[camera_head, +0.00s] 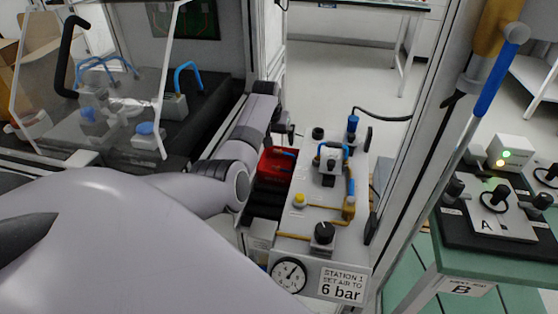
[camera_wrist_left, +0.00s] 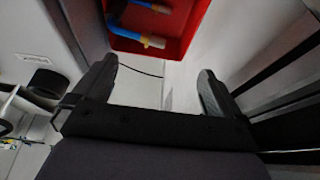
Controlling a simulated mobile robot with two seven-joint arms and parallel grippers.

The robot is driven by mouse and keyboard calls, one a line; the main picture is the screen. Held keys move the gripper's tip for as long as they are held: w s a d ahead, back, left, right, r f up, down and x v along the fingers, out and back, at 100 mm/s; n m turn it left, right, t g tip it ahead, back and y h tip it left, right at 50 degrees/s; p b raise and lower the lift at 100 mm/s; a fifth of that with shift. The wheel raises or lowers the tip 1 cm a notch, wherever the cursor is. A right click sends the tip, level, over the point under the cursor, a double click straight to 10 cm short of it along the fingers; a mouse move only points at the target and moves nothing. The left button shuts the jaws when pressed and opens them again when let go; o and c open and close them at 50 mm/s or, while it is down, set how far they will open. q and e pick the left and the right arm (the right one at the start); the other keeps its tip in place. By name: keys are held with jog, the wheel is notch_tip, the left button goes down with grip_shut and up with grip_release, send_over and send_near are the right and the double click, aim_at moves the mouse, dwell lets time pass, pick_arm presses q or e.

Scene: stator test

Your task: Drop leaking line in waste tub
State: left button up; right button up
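The red waste tub (camera_head: 270,166) stands at the left of the Station 1 panel, and its rim shows at the top of the left wrist view (camera_wrist_left: 178,50). Inside it lie short line pieces; one is blue with a yellowish end (camera_wrist_left: 150,41). I cannot tell which of them is the leaking line. My left gripper (camera_wrist_left: 160,88) is open, with nothing between its fingers, and the tub is beyond its fingertips. In the head view it shows only as small dark parts by the tub. My right gripper is not in view.
The Station 1 panel (camera_head: 301,223) carries a gauge (camera_head: 288,275), knobs, a blue hose and yellow lines. A frame post (camera_head: 420,130) stands at its right. A green table (camera_head: 485,268) with a test box is farther right. A clear guard (camera_head: 95,80) is at the left.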

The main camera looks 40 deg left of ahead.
pick_arm(q)
jog(key=shift+r, duration=0.1)
jog(key=shift+s+r+p, duration=0.15)
jog(key=shift+r+p, duration=0.35)
jog(key=shift+r, duration=0.35)
jog(key=p+v, duration=0.1)
jog(key=v, duration=0.4)
jog(key=shift+s+d+r, duration=0.15)
jog(key=shift+s, duration=0.15)
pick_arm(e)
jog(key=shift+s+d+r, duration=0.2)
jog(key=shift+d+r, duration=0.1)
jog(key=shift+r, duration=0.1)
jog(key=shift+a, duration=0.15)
pick_arm(q)
jog(key=shift+d, duration=0.1)
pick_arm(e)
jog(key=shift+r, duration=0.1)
